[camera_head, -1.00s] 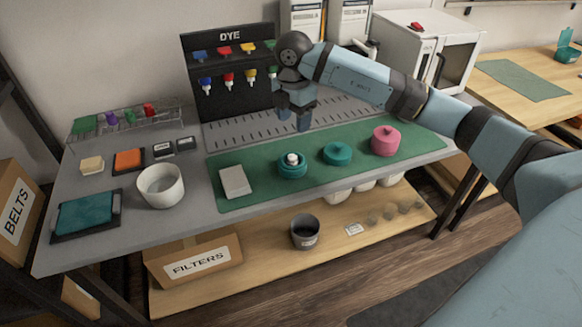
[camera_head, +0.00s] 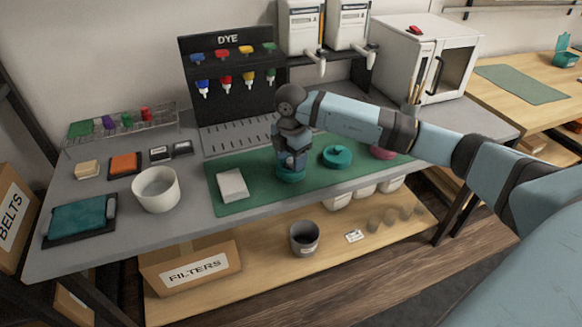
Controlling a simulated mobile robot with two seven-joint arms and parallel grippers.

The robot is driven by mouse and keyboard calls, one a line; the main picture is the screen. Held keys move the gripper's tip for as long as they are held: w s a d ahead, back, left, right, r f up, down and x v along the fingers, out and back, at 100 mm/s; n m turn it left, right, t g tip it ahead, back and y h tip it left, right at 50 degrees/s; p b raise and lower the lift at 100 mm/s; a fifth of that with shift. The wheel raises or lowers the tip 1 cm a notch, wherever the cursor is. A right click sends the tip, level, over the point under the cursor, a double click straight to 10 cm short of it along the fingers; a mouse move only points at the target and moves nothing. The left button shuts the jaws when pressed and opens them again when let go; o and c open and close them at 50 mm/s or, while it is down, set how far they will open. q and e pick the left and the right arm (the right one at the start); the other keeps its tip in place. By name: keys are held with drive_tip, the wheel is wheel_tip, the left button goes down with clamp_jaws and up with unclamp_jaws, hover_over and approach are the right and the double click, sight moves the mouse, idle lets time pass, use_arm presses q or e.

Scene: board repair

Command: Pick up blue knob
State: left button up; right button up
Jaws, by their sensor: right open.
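My right gripper (camera_head: 291,163) points down over a round teal piece (camera_head: 291,177) on the green mat, with its fingers around or just above the piece's small pale top, which they mostly hide. It is open; I cannot tell whether it touches the piece. A second, flat teal round piece with a small top (camera_head: 337,156) lies to the right of it. A blue knob-like handle (camera_head: 197,57) is on the black DYE rack, above a blue nozzle (camera_head: 203,86). My left gripper is not in view.
A white block (camera_head: 232,184) lies on the green mat (camera_head: 250,205). A pink round piece (camera_head: 382,153) is partly hidden behind my right arm. A white bowl (camera_head: 156,189) stands to the left. The black DYE rack (camera_head: 230,102) stands behind.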

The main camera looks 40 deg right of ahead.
sight(291, 159)
drive_tip(key=shift+s+f, duration=0.15)
drive_tip(key=c, duration=1)
drive_tip(key=shift+r, duration=0.35)
wheel_tip(291, 159, up, 19)
drive_tip(key=p, duration=0.3)
drive_tip(key=shift+r, duration=0.2)
